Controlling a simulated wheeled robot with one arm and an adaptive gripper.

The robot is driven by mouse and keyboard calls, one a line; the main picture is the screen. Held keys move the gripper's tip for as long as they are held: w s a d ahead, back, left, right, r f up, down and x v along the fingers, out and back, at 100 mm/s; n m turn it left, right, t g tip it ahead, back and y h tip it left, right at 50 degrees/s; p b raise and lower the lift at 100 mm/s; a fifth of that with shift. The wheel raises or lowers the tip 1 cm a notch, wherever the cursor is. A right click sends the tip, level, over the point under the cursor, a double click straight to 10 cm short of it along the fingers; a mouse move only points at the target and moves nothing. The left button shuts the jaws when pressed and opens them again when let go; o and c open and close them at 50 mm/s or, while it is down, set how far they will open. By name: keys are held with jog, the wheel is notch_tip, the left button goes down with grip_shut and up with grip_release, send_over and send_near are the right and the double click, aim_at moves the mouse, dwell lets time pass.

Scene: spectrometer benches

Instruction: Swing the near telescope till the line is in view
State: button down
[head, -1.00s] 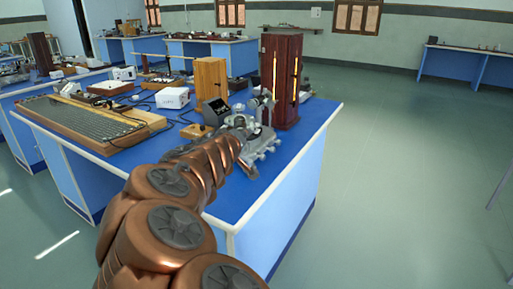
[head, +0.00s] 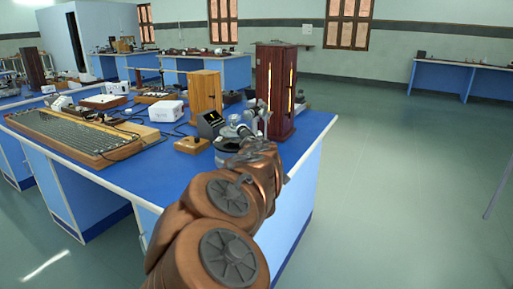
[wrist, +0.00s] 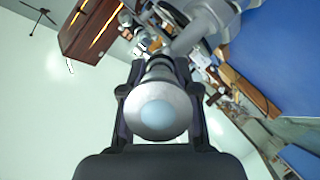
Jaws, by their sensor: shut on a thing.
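The spectrometer (head: 228,155), grey metal with a round base, stands on the blue bench near its right end. Its near telescope (wrist: 160,108) points its round, pale eyepiece end at the camera in the wrist view. My gripper (wrist: 157,82) is shut on the telescope tube, one dark finger on either side. In the head view my copper arm hides most of the grip and part of the spectrometer. A small dark screen (head: 211,123) beside the spectrometer shows a small yellowish mark, too small to read.
A tall dark-red cabinet (head: 277,92) with glowing yellow slits stands just behind the spectrometer; a wooden box (head: 206,91) is to its left. A small wooden block (head: 191,145) and a white box (head: 166,111) lie further left. Open floor (head: 400,200) lies right of the bench.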

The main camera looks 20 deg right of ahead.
jog(key=c, duration=0.9)
grip_release()
jog(key=shift+c, duration=0.2)
jog(key=v, duration=0.7)
jog(key=shift+s, duration=0.25)
jog(key=shift+a, duration=0.1)
